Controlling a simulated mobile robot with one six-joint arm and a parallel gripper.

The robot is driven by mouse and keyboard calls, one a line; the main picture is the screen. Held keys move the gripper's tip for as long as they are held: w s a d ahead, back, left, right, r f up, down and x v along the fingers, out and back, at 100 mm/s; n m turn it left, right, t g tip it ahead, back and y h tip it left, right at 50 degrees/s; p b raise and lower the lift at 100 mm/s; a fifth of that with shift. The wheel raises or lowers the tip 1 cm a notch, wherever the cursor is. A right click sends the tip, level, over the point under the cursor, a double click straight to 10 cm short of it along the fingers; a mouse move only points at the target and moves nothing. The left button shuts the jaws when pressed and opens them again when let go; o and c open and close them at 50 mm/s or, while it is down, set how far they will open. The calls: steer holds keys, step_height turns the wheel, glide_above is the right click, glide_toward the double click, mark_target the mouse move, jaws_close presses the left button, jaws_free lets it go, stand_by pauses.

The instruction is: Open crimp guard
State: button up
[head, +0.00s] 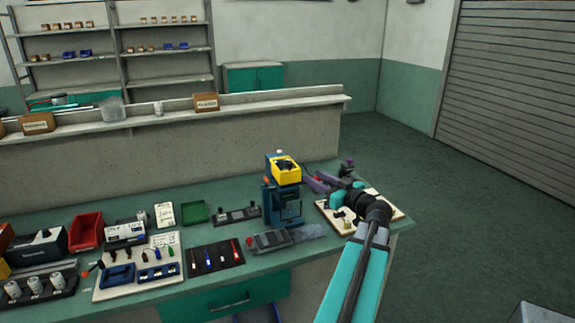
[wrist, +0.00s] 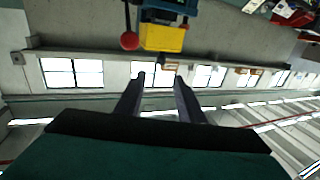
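The crimp press (head: 268,209) is a blue machine with a yellow top part (head: 286,170), standing upright on the green bench. A dark framed panel (head: 290,210) at its front looks like the guard; it appears down, but its exact state is hard to tell. My gripper (head: 308,174) is just right of the yellow part, fingers pointing towards the press. In the wrist view my gripper (wrist: 160,78) has its two fingers apart with nothing between them. The yellow part (wrist: 162,38) and a red ball knob (wrist: 129,41) show beyond the fingertips.
A pale board with fittings (head: 333,217) lies under my arm at the bench's right end. A grey device (head: 270,240) lies in front of the press. Left are a dark tool mat (head: 215,257) and a red bin (head: 86,231). A low wall (head: 230,135) runs behind.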

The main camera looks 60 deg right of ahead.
mark_target(290, 163)
steer(key=shift+w, duration=0.2)
steer(key=shift+p+x, duration=2.75)
steer(key=shift+x, duration=4.05)
jaws_close()
